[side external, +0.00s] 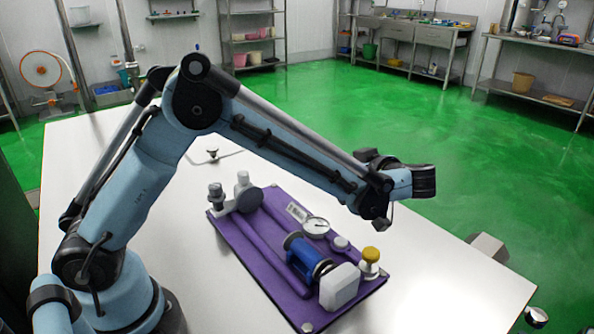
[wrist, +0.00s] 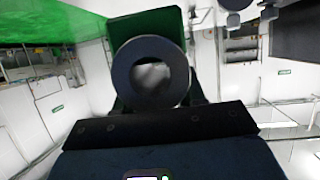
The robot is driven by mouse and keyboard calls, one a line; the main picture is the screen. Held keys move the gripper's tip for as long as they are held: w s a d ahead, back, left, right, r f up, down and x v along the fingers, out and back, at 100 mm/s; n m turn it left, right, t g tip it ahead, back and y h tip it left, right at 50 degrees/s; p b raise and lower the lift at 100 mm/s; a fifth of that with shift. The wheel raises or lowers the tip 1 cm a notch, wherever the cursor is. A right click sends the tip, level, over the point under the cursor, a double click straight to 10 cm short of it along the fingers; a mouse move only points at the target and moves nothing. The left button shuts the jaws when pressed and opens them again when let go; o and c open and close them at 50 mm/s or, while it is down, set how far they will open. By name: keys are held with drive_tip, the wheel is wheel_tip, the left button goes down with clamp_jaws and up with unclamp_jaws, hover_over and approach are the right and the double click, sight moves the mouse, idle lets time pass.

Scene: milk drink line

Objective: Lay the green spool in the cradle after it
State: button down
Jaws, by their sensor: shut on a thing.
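In the wrist view a dark ring-shaped end with a hollow centre and a dark green body behind it fill the middle; I take this as the green spool (wrist: 124,93), seen nearly end on. My gripper (wrist: 152,106) is shut on it; the fingers are mostly hidden. In the side view my gripper (side external: 424,181) is raised at the right, above and beyond the purple board (side external: 233,239); no green of the spool shows there. A blue spool (side external: 304,256) with dark ends lies on the board beside a white block (side external: 339,287). I cannot make out the cradle clearly.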

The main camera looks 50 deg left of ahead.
drive_tip(key=shift+s+d+f+n+g, duration=0.1)
drive_tip(key=shift+d+n+g, duration=0.05)
drive_tip(key=shift+n+g, duration=0.15)
drive_tip(key=w+a+f, duration=0.1)
drive_tip(key=a+f, duration=0.1)
drive_tip(key=a, duration=0.1)
drive_tip(key=w+a+f, duration=0.1)
drive_tip(key=a+f, duration=0.1)
drive_tip(key=a, duration=0.2)
drive_tip(key=w+a+f, duration=0.1)
drive_tip(key=a+f, duration=0.1)
drive_tip(key=a, duration=0.2)
drive_tip(key=shift+w+f, duration=0.3)
drive_tip(key=shift+f, duration=0.1)
drive_tip(key=shift+a+f, duration=0.1)
drive_tip(key=shift+f, duration=1.8)
drive_tip(key=shift+f, duration=0.1)
drive_tip(key=c, duration=0.7)
unclamp_jaws()
drive_tip(key=shift+o, duration=0.2)
